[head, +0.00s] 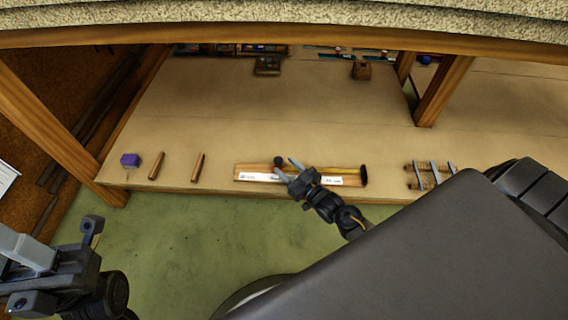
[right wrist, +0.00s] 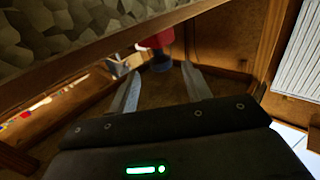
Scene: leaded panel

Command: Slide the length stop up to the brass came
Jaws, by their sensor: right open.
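A wooden board (head: 250,169) with white label strips lies near the front edge of the bench surface. A thin yellow strip, apparently the brass came (head: 335,170), lies along its right part, with a black piece (head: 364,175) at the right end. A dark reddish knob (head: 279,161), perhaps on the length stop, shows by my right fingertips. My right gripper (head: 284,164) is open over the board; its two fingers also show in the right wrist view (right wrist: 163,83), with a red and dark thing (right wrist: 157,45) beyond them. My left gripper (head: 50,255) is at lower left, away from the board.
A purple block (head: 130,160) and two wooden rods (head: 156,165) (head: 197,167) lie left of the board. A rack with grey bars (head: 432,173) stands to the right. Small items (head: 267,66) (head: 361,70) sit at the back. The middle of the surface is clear.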

